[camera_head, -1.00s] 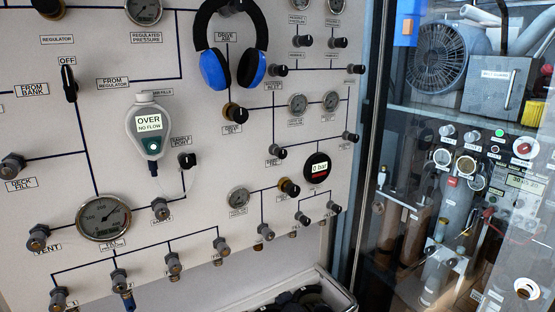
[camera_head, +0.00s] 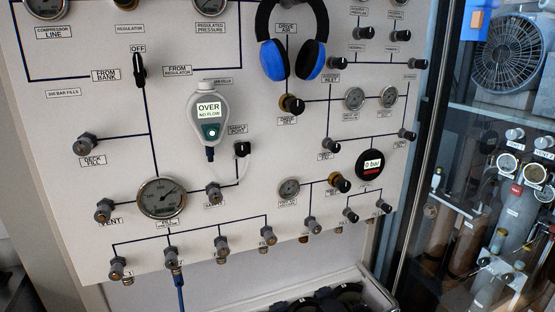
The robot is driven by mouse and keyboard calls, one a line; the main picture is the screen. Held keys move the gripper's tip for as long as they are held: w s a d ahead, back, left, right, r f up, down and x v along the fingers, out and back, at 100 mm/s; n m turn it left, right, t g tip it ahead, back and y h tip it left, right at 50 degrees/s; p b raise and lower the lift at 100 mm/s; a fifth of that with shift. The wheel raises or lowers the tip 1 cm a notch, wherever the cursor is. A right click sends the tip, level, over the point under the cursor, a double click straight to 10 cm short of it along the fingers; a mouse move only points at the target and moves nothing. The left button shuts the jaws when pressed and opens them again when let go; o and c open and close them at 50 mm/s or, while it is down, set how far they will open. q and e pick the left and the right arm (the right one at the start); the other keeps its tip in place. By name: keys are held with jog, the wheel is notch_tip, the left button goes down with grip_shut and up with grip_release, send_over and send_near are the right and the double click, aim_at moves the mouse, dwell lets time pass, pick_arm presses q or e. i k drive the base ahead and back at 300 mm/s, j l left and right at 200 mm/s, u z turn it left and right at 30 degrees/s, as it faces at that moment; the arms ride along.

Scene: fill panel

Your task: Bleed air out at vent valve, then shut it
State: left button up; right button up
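The vent valve (camera_head: 104,211) is a dark knob on a grey metal body at the lower left of the panel, with a "VENT" label just beneath it. A line runs from it to the round fill gauge (camera_head: 162,198) on its right, whose needle points to the upper right. I cannot tell from the knob whether the valve is open or shut. Neither of my grippers is in view.
A handheld analyser (camera_head: 209,117) on the panel reads "OVER NO FLOW". Blue headphones (camera_head: 291,40) hang at the top. Several fill valves (camera_head: 221,245) line the lower edge. A blue hose (camera_head: 179,290) hangs below, and an open bin (camera_head: 384,300) stands beneath.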

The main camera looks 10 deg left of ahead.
aim_at(103, 213)
jog(key=u, duration=1.35)
jog(key=j+z, duration=0.15)
jog(key=j, duration=0.15)
jog(key=k+j+z, duration=0.15)
jog(key=j, duration=0.15)
